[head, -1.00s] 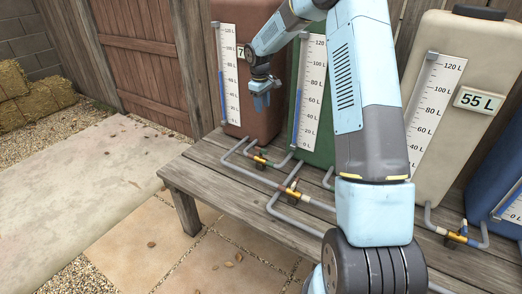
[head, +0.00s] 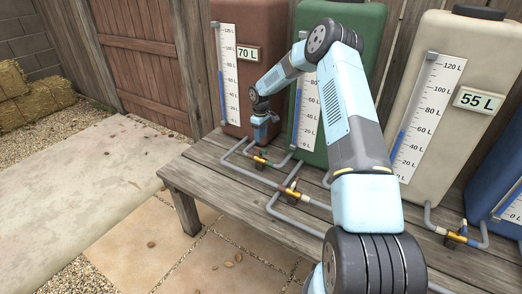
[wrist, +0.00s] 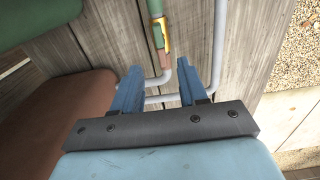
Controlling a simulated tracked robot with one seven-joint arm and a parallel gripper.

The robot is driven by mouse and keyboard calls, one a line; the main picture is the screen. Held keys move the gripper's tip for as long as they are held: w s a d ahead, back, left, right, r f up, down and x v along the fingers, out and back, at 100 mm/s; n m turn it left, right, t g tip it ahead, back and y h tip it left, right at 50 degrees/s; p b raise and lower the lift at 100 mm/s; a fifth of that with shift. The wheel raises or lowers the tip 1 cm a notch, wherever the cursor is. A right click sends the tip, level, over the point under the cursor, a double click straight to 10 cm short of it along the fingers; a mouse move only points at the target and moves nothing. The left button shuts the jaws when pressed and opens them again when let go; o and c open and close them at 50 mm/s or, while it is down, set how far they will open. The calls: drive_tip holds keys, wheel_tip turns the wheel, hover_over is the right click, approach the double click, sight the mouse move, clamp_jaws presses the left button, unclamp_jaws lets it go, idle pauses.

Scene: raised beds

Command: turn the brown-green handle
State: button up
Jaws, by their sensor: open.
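The brown-green valve (head: 261,158) sits on the grey pipe between the brown tank (head: 276,72) and the green tank (head: 362,55). In the wrist view its brass-coloured handle (wrist: 165,36) lies beyond my fingertips, with a green band on one side and a brown band on the other. My gripper (head: 263,138) points down above this valve, apart from it. In the wrist view my gripper (wrist: 158,80) is open and empty, its two blue fingers spread on either side of the line to the valve.
A second valve (head: 292,191) is on the pipe nearer the bench (head: 205,167) front. A third valve (head: 454,237) lies between the cream tank (head: 446,120) and the blue tank (head: 508,190). Grey pipes run low over the bench. The paving at left is clear.

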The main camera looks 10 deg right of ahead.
sight(261, 149)
wheel_tip(261, 149, down, 9)
drive_tip(key=shift+r, duration=0.1)
idle(0.3)
drive_tip(key=shift+c, duration=0.2)
clamp_jaws()
drive_tip(key=shift+d, duration=0.1)
